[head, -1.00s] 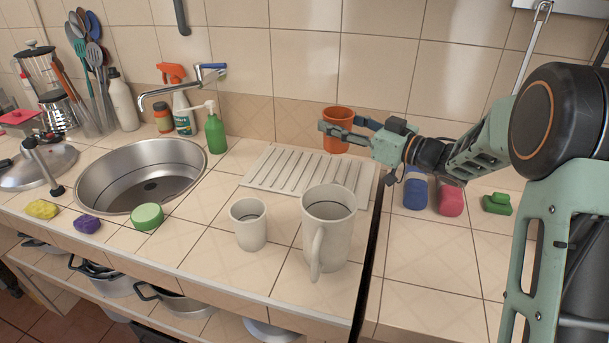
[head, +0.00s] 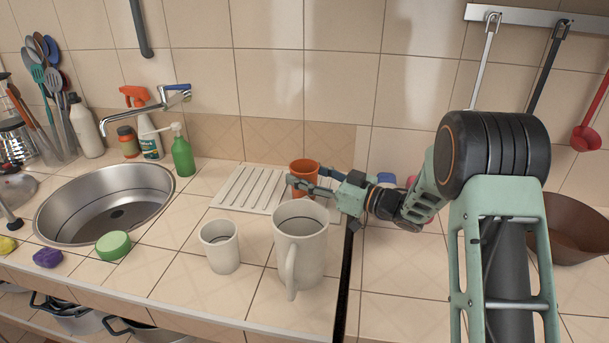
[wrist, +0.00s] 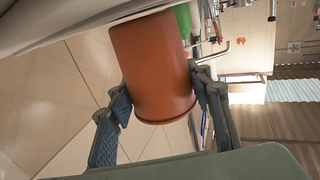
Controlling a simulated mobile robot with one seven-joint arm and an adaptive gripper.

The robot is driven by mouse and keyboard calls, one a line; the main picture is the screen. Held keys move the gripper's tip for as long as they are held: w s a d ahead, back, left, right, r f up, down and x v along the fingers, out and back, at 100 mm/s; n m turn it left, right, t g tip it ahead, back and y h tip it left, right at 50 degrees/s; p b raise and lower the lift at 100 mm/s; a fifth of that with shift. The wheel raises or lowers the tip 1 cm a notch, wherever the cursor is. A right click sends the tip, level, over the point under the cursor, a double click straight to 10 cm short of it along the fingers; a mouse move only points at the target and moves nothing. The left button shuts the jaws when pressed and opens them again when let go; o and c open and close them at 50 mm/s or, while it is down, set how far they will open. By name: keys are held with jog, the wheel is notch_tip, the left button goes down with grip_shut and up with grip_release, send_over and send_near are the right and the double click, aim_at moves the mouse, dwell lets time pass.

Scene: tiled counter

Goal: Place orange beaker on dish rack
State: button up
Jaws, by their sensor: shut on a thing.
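The orange beaker (head: 304,169) is upright in the head view, over the right end of the white dish rack (head: 228,200). My gripper (head: 312,183) reaches in from the right and is shut on the beaker. The wrist view shows the orange beaker (wrist: 152,70) between the two blue-padded fingers of my gripper (wrist: 160,97). I cannot tell whether the beaker's base touches the rack. The gripper and the large mug hide part of the beaker and of the rack's right end.
A large white mug (head: 301,250) stands close in front of the gripper, with a smaller white cup (head: 220,246) to its left. The sink (head: 105,205) and a green soap bottle (head: 182,155) are left of the rack. A brown bowl (head: 570,225) sits at the right.

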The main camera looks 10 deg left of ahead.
jog(key=shift+f, duration=0.1)
jog(key=shift+f, duration=0.15)
jog(key=o, duration=1.2)
jog(key=shift+o, duration=0.2)
jog(key=shift+d+r, duration=0.2)
jog(key=shift+r, duration=0.05)
jog(key=v, duration=1.1)
jog(key=shift+s+d, duration=0.15)
jog(key=shift+d, duration=0.1)
